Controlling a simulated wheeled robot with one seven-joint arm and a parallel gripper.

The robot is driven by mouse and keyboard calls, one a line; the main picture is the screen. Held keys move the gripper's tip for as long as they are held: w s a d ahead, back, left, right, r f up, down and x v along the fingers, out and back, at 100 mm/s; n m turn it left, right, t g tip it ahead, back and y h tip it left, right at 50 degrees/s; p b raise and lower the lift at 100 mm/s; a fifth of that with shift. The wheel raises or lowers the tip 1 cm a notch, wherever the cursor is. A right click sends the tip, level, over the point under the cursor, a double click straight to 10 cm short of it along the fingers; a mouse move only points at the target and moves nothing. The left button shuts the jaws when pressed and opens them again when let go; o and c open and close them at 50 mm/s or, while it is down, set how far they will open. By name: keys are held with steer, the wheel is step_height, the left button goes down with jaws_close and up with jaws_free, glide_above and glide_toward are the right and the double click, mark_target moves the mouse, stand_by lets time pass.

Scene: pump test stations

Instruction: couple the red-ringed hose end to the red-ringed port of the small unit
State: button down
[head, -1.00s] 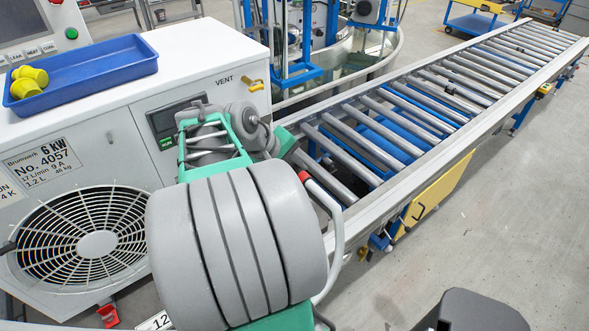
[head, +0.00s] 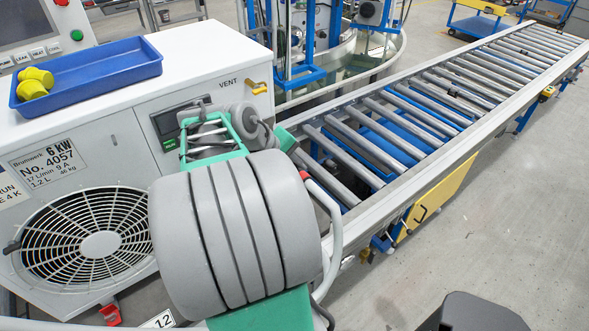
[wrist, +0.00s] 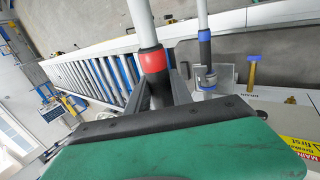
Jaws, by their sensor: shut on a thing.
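In the wrist view, my gripper (wrist: 160,92) is shut on a hose end with a red ring (wrist: 152,60). Its grey hose runs up out of the picture, and the tip is hidden behind the green gripper body. In the head view, my arm hides the gripper; a pale curved hose (head: 334,225) with a red band shows at its right. The white unit (head: 110,135) with a fan grille and display stands at the left. I cannot make out a red-ringed port in either view.
A blue tray (head: 120,72) with yellow pieces lies on the unit. A roller conveyor (head: 400,130) runs along the right; open floor (head: 510,210) lies beyond it.

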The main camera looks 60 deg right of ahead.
steer(key=shift+w+d+p, duration=0.25)
steer(key=shift+w+p, duration=0.05)
steer(key=shift+w, duration=0.25)
stand_by(0.4)
stand_by(0.5)
steer(key=c, duration=1.1)
jaws_free()
steer(key=shift+o, duration=0.2)
